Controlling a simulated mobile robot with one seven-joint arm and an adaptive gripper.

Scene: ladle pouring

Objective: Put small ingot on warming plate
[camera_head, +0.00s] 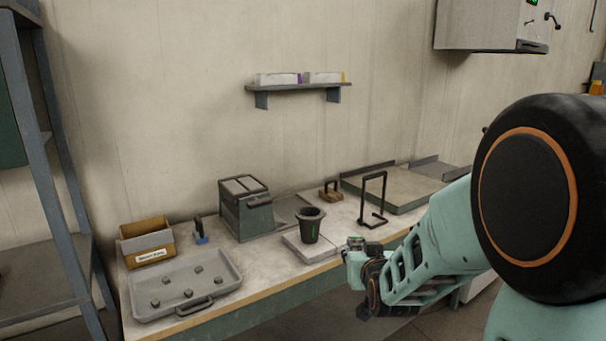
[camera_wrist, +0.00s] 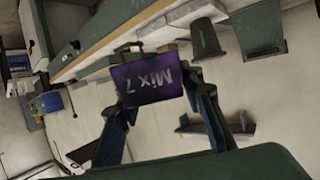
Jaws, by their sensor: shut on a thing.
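My gripper (camera_head: 362,262) is over the front edge of the bench, right of the dark crucible (camera_head: 310,225). In the wrist view its fingers (camera_wrist: 158,95) are shut on a purple-faced block (camera_wrist: 147,80) marked "Mix 7", seen upside down. Several small grey lumps, possibly ingots, lie in a grey tray (camera_head: 222,291) at the bench's left. A pale flat plate (camera_head: 299,250) lies under and beside the crucible, and a larger flat slab (camera_head: 404,191) lies farther right. I cannot tell which is the warming plate.
A cardboard bin (camera_head: 147,240), a grey-green box-shaped unit (camera_head: 246,210) and a thin black stand (camera_head: 374,197) are on the bench. A wall shelf (camera_head: 300,87) carries boxes. A metal rack (camera_head: 45,180) stands at the left.

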